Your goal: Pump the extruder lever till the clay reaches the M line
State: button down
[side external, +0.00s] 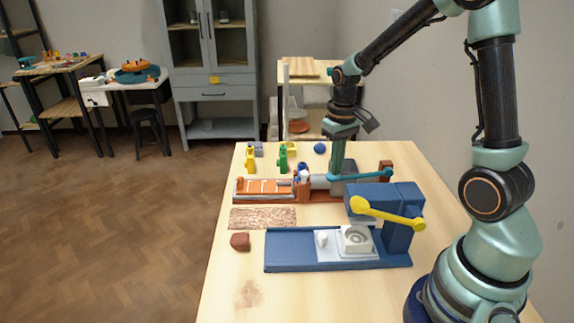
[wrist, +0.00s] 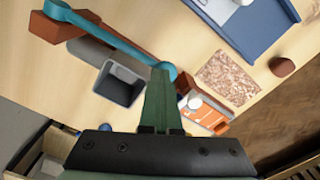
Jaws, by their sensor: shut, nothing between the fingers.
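The extruder lies along the table in the side external view, with a grey barrel (side external: 320,182) and an orange tray (side external: 262,187) bearing pale lines. The letters are too small to read, and I cannot make out any clay on the tray. Its teal lever (side external: 362,175) runs from a brown post at the right toward my gripper; it also shows in the wrist view (wrist: 110,38). My gripper (side external: 336,172) is shut and empty, pointing down, its fingertips at the lever's free end. In the wrist view the fingertips (wrist: 161,72) overlap that end; I cannot tell whether they touch.
A blue press (side external: 285,250) with a yellow lever (side external: 385,213) stands in front of the extruder. A speckled mat (side external: 263,218) and a brown lump (side external: 240,241) lie left. Yellow (side external: 250,160) and green (side external: 283,160) pieces stand behind. The table's front left is clear.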

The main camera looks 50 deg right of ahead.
notch_tip(320, 180, up, 8)
jog(key=shift+f, duration=0.15)
dwell(0.6)
jog(key=shift+f, duration=0.1)
dwell(0.4)
jog(key=shift+s+f, duration=0.1)
jog(key=shift+f, duration=4.65)
notch_tip(320, 180, up, 10)
jog(key=shift+f, duration=0.1)
